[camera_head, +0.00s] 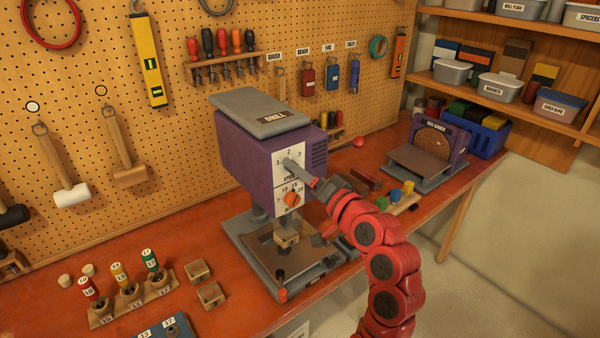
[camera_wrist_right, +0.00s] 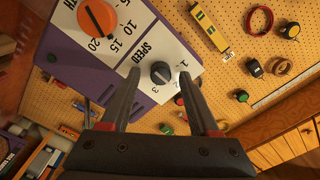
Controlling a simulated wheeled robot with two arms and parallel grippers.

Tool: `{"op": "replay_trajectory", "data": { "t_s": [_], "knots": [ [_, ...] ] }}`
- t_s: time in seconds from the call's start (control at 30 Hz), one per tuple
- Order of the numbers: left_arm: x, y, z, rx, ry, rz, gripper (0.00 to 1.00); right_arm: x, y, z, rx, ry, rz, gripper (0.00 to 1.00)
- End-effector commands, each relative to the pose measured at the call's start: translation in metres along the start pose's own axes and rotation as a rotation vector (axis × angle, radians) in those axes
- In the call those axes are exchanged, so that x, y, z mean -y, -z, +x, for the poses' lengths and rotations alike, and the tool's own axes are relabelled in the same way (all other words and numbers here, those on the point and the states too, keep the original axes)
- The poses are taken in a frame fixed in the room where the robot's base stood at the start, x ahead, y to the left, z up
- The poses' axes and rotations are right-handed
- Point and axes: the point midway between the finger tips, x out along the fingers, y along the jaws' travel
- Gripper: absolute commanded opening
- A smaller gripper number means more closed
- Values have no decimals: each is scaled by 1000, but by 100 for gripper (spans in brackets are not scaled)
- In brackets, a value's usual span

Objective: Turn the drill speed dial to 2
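The drill (camera_head: 262,150) is a purple box with a grey top on the workbench, and its white front plate carries the numbers 1, 2 and 3 above SPEED. The speed dial (camera_wrist_right: 160,73) is a dark round knob in the right wrist view; a finger largely covers it in the head view. My right gripper (camera_head: 290,164) reaches the plate from the right. In the right wrist view my gripper (camera_wrist_right: 159,76) is open, with one finger on each side of the dial; contact is unclear. The dial's exact setting is too small to read. My left gripper is out of view.
An orange depth knob (camera_head: 292,198) sits just below the speed dial. Below it is the drill's grey base (camera_head: 248,228). A disc sander (camera_head: 438,145) stands to the right, coloured blocks (camera_head: 393,196) lie between, and a wooden bottle rack (camera_head: 130,302) is at the front left.

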Motion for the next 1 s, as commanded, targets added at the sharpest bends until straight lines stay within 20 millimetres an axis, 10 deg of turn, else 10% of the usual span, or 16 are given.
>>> {"op": "replay_trajectory", "data": {
  "t_s": [0.37, 0.73, 1.0],
  "knots": [
    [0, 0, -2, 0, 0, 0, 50, 0, 0, -6, -2, 1, 0, 63],
    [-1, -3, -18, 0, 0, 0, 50, -3, 0, -87, -8, -1, 2, 63],
    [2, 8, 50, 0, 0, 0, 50, 4, 8, -106, 1, -10, -6, 63]
  ]
}}
